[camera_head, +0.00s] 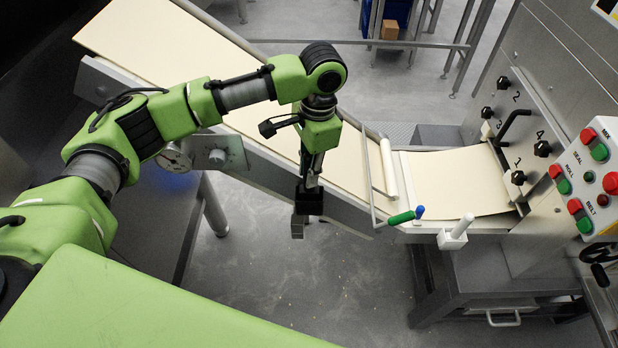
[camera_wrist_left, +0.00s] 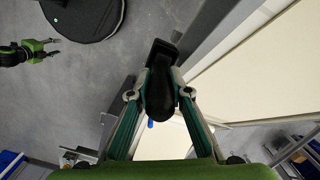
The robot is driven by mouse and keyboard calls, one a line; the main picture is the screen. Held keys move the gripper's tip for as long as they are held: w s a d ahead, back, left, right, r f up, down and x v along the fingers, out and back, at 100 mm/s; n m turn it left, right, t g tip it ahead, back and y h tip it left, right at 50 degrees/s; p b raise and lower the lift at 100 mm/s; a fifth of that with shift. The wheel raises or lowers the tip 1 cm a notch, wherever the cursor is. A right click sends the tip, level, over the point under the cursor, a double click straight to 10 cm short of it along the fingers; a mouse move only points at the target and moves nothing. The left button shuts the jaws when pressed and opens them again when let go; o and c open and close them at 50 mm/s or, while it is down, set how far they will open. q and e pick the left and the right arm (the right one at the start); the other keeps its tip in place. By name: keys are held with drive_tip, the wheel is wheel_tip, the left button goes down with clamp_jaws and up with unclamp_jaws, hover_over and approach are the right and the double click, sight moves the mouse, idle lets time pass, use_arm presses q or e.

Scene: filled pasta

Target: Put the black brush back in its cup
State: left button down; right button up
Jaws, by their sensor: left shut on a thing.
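My left gripper (camera_head: 312,182) hangs at the near side rail of the sloping conveyor. Its fingers are shut on the black brush (camera_head: 309,203), which shows as a dark block below the fingertips. In the left wrist view the brush (camera_wrist_left: 161,94) sits between both fingers, its rounded end toward the palm and its wider dark end pointing away. A small grey piece (camera_head: 297,227) shows just under the brush; I cannot tell whether it is part of the brush or the cup. My right gripper (camera_wrist_left: 52,47) is far off, apparently open and empty.
The conveyor carries a cream sheet (camera_head: 440,180) toward the machine on the right. A control panel (camera_head: 592,180) is at the right.

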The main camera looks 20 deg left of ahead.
use_arm(q)
wheel_tip(320, 180, down, 3)
drive_tip(key=shift+f, duration=0.15)
drive_tip(key=c, duration=2)
unclamp_jaws()
drive_tip(key=shift+o, duration=0.6)
drive_tip(key=r, duration=0.3)
drive_tip(key=r+b, duration=0.1)
drive_tip(key=r, duration=0.3)
drive_tip(key=r+b, duration=0.1)
drive_tip(key=r, duration=0.2)
drive_tip(key=shift+w+d+r, duration=0.25)
drive_tip(key=shift+w+d, duration=0.1)
drive_tip(key=shift+d, duration=0.05)
drive_tip(key=shift+r, duration=0.75)
